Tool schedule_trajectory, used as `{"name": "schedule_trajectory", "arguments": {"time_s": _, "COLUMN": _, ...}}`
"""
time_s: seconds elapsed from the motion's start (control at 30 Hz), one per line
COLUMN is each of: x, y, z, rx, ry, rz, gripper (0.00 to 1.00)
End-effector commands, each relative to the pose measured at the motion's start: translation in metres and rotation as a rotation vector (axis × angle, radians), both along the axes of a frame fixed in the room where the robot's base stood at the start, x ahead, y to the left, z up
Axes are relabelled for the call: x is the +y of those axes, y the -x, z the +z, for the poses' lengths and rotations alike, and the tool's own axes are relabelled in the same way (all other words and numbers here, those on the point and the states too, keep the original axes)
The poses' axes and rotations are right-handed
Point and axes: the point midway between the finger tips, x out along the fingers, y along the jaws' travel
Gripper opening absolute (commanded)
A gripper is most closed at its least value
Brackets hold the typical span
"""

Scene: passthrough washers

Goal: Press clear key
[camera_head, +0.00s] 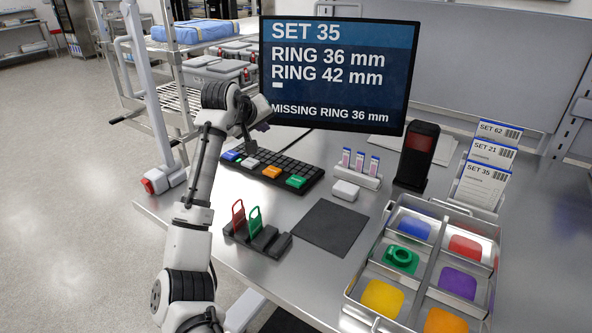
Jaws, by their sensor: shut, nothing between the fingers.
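A black keyboard (287,168) lies on the steel table below the monitor. Along its front edge are a blue key (230,156), a white key (250,162), an orange key (271,172) and a green key (295,181). Their labels are too small to read, so I cannot tell which is the clear key. My gripper (250,146) is shut and empty, pointing down over the left part of the keyboard, near the white key. I cannot tell whether it touches a key. The monitor (335,70) reads SET 35, RING 36 mm, RING 42 mm, MISSING RING 36 mm.
A metal tray (435,206) with coloured compartments holds a green ring piece (401,259). A black rack (257,238) holds red and green tags. A dark mat (328,228), a black scanner-like device (417,156) and set cards (484,182) stand nearby.

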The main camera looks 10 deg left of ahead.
Motion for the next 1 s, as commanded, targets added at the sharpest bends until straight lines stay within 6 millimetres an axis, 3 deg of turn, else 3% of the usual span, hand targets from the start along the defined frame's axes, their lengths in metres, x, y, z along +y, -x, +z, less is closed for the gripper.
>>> {"name": "schedule_trajectory", "arguments": {"time_s": 0.2, "x": 0.004, "y": 0.004, "z": -0.014, "rx": 0.080, "ry": 0.013, "rz": 0.010, "gripper": 0.00}}
{"name": "schedule_trajectory", "arguments": {"time_s": 0.73, "x": 0.004, "y": 0.005, "z": -0.020, "rx": 0.087, "ry": 0.015, "rz": 0.010, "gripper": 0.00}}
{"name": "schedule_trajectory", "arguments": {"time_s": 1.0, "x": 0.004, "y": 0.005, "z": -0.048, "rx": 0.088, "ry": 0.013, "rz": 0.010, "gripper": 0.00}}
